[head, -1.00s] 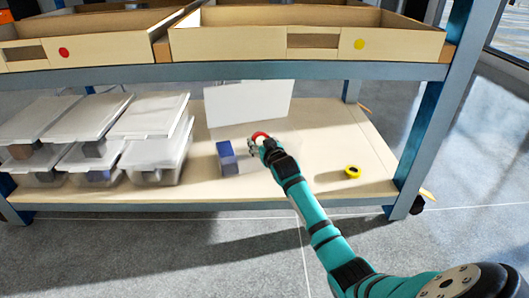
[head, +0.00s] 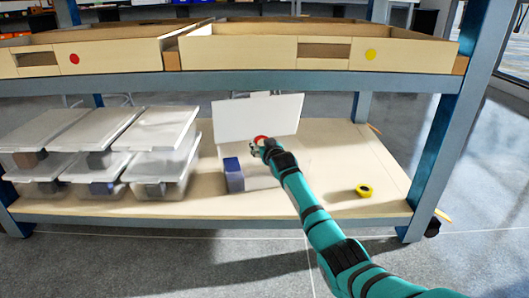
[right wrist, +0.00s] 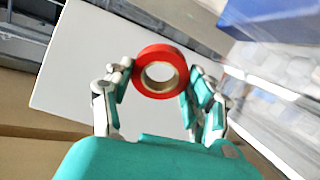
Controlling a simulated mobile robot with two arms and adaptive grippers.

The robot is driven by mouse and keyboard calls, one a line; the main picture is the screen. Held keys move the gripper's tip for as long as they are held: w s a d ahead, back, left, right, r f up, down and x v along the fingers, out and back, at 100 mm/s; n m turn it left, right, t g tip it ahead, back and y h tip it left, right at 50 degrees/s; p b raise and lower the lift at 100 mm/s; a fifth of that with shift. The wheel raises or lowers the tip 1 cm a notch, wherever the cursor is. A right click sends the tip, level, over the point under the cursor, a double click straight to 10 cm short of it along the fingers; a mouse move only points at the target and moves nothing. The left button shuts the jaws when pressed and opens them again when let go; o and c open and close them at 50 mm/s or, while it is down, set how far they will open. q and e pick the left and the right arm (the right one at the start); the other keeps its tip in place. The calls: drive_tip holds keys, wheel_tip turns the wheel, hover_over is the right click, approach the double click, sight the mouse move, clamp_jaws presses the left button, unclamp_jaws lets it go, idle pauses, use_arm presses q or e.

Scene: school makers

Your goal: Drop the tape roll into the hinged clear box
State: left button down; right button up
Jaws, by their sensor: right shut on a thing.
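A red tape roll (right wrist: 160,72) sits between the two fingers of my right gripper (right wrist: 158,85), which is shut on it. In the head view the red roll (head: 261,139) and the right gripper (head: 262,147) are in front of the lower edge of a raised pale lid (head: 257,117). The lid stands upright behind them and belongs to the hinged clear box (head: 292,170). The box's clear body is faint and partly hidden by my right arm. The roll is held up, apart from the shelf. My left gripper is not in view.
A blue block (head: 233,174) stands just left of the gripper. A yellow tape roll (head: 364,190) lies on the lower shelf (head: 345,150) at the right. Several lidded clear bins (head: 160,150) are stacked at the left. Wooden trays (head: 320,45) fill the shelf above.

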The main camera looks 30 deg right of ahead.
drive_tip(key=shift+w, duration=0.1)
drive_tip(key=o, duration=1.1)
